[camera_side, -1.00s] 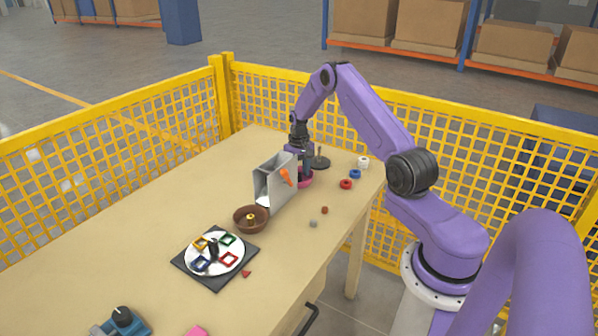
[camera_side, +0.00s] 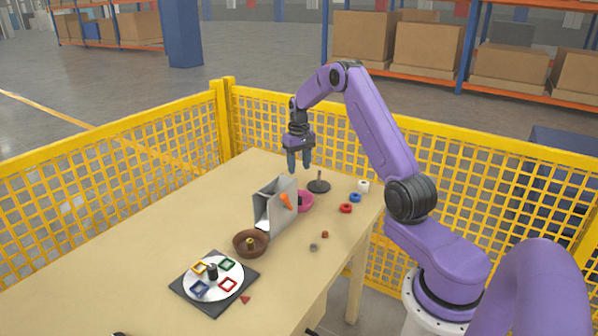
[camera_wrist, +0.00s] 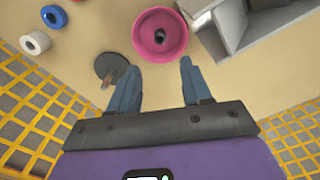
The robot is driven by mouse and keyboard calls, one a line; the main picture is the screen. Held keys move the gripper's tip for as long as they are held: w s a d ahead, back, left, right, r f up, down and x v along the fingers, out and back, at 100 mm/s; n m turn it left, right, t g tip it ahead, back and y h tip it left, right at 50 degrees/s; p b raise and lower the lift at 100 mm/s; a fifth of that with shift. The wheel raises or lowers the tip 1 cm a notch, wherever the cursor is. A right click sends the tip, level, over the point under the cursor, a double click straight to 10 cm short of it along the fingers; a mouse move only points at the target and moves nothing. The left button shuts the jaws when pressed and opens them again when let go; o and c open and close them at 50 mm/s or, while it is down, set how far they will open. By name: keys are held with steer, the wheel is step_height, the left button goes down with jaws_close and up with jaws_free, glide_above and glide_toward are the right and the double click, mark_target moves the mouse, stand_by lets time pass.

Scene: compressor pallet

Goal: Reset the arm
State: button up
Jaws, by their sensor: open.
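My gripper (camera_side: 299,160) is open and empty, raised above the far end of the table, behind the grey metal chute (camera_side: 265,212). In the wrist view my gripper (camera_wrist: 158,85) shows two blue fingers spread apart, with nothing between them. Beyond the fingertips lies a pink bowl (camera_wrist: 150,50) with a small dark object (camera_wrist: 160,36) in it. The bowl (camera_side: 307,201) is partly hidden by the chute in the side view. My arm is bent, with its forearm slanting down to the gripper.
A dark peg stand (camera_side: 319,187) and red (camera_side: 345,208), blue (camera_side: 355,198) and white (camera_side: 363,186) rings lie at the right. A brown bowl (camera_side: 251,243) and a round sorting plate (camera_side: 213,290) are nearer. Yellow mesh fencing (camera_side: 456,150) borders the table.

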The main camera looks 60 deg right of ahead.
steer(key=shift+r, duration=0.1)
steer(key=a+r+n, duration=0.1)
steer(key=a+r, duration=0.1)
steer(key=a, duration=0.4)
steer(key=s+a+r+n, duration=0.1)
steer(key=a+r, duration=0.1)
steer(key=a, duration=0.4)
steer(key=s+a+r+n, duration=0.1)
steer(key=a+r+n, duration=0.1)
steer(key=a, duration=0.4)
steer(key=shift+s+a+r, duration=0.15)
steer(key=shift+a+r, duration=0.15)
steer(key=shift+a, duration=0.1)
steer(key=s+a+r+n, duration=0.35)
steer(key=s+a, duration=0.45)
steer(key=a, duration=0.4)
steer(key=s+a+n, duration=0.2)
steer(key=s+n, duration=0.3)
steer(key=s, duration=0.7)
steer(key=s+a+n, duration=0.3)
steer(key=s+n, duration=0.2)
steer(key=s, duration=0.8)
steer(key=shift+s, duration=0.15)
